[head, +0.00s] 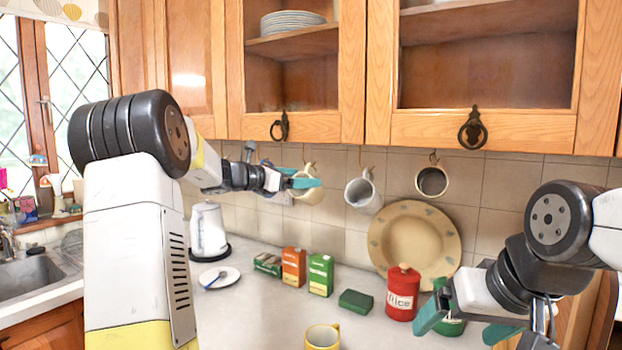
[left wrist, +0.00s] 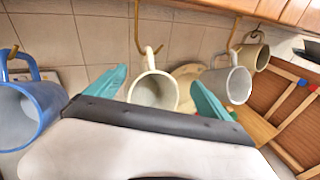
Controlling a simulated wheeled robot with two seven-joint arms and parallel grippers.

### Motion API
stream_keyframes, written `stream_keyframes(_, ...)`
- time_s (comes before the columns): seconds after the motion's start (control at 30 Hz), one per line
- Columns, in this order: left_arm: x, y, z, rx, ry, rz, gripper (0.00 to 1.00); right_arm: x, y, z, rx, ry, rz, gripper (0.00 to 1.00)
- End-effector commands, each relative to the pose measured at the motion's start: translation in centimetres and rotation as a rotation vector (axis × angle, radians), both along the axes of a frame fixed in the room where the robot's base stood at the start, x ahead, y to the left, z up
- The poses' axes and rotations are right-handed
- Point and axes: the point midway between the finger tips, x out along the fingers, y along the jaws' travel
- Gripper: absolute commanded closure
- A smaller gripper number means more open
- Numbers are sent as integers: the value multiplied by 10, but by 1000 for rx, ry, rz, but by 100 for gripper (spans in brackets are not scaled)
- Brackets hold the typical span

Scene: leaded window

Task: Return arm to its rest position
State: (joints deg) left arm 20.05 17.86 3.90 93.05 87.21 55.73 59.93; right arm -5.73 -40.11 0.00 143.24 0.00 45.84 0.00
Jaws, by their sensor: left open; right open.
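My left gripper (head: 303,183) is raised in front of the tiled wall below the cupboards. Its teal fingers are spread open. A cream mug (head: 309,196) hangs on a wall hook right at these fingers and is partly hidden by them. In the left wrist view the cream mug (left wrist: 153,91) shows between the two open fingers, its handle still on the hook. I cannot tell whether the fingers touch it. My right gripper (head: 467,322) is open and empty, low at the right above the counter.
More mugs hang nearby: a blue mug (left wrist: 27,108), a white mug (head: 363,194) and another cream mug (head: 432,181). A large plate (head: 412,240) leans on the wall. A red canister (head: 402,293), boxes (head: 293,267), a kettle (head: 207,232) and a yellow mug (head: 322,337) stand on the counter.

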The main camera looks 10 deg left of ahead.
Motion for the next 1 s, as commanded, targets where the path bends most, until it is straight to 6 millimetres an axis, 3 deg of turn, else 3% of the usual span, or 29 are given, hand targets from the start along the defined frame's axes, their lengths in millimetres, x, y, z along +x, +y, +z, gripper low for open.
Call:
stream_keyframes(0.4, -45, 43, 9, 0, -3, 3, 8, 0, 0, 0, 0, 0, 0, 8)
stream_keyframes(0.57, -57, 47, 10, 19, -6, -8, 8, 0, 0, 0, 0, 0, 0, 8)
stream_keyframes(0.67, -74, 29, 7, 109, -24, -50, 8, 0, 0, 0, 0, 0, 0, 8)
stream_keyframes(0.77, -108, -4, -1, 293, -66, -138, 8, 0, 0, 0, 0, 0, 0, 8)
stream_keyframes(0.9, -178, -49, -26, 657, -182, -327, 8, 0, 0, 0, 0, 0, 0, 8)
stream_keyframes(1.0, -231, -67, -49, 923, -291, -482, 8, 0, 0, 0, 0, 0, 0, 8)
